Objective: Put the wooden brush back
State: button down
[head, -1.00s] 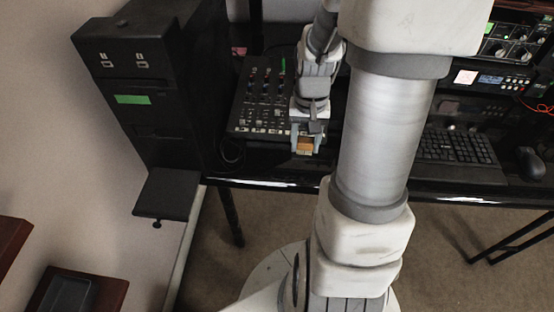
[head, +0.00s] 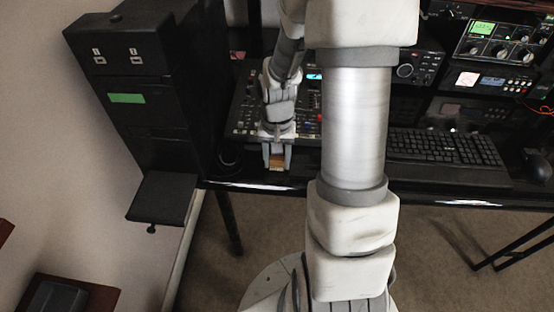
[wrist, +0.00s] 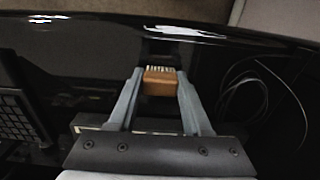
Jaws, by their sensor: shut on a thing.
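The wooden brush (wrist: 160,84) is a small brown block with pale bristles along its far side in the wrist view. My gripper (wrist: 158,78) is shut on it, with one finger at each side of the block. In the head view my gripper (head: 277,164) hangs over the black desk near its front edge, and the brush (head: 277,161) shows between the fingertips. I cannot tell whether the brush touches the desk.
A mixer (head: 248,110) stands behind my gripper. A keyboard (head: 445,147) and mouse (head: 537,165) lie to the right, below rack units (head: 495,40). A tall black cabinet (head: 130,75) with a low shelf (head: 162,198) stands left. A cable (wrist: 265,85) lies on the desk.

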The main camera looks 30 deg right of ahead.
aim_at(277, 158)
jog(key=shift+f, duration=0.15)
jog(key=shift+c, duration=1.7)
grip_release()
notch_tip(277, 158, up, 12)
jog(key=p, duration=0.3)
jog(key=shift+r, duration=0.2)
